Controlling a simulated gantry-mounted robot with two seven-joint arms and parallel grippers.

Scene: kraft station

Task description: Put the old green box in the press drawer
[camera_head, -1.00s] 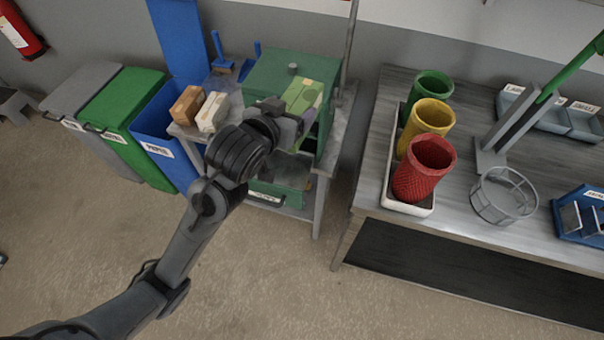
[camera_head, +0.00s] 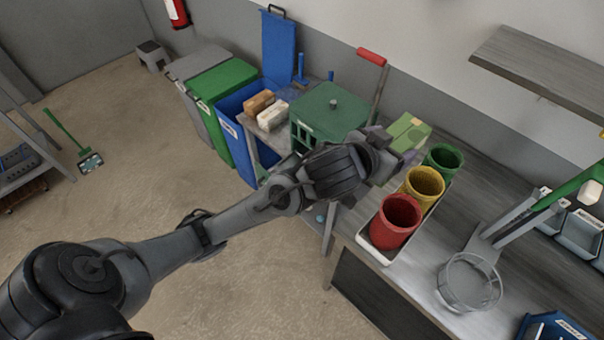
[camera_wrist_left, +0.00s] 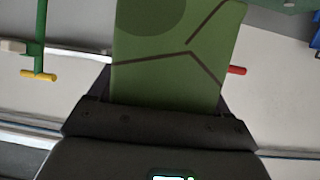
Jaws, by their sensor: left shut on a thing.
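The old green box (camera_head: 409,131) is light green with darker lines. My left gripper (camera_head: 394,146) is shut on it and holds it up near the green cup, between the press and the workbench. In the left wrist view the box (camera_wrist_left: 165,65) fills the upper middle, in front of the gripper (camera_wrist_left: 160,105). The press (camera_head: 327,112) is a dark green cabinet with a knob on top and a red-handled lever behind it. My left arm hides much of the press front, and I cannot see its drawer.
Green (camera_head: 443,158), yellow (camera_head: 423,187) and red (camera_head: 395,220) cups stand in a white tray on the workbench, close to the gripper. A wire basket (camera_head: 469,283) is nearby. A brown box (camera_head: 258,104) and a pale box (camera_head: 272,115) lie left of the press, near the bins.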

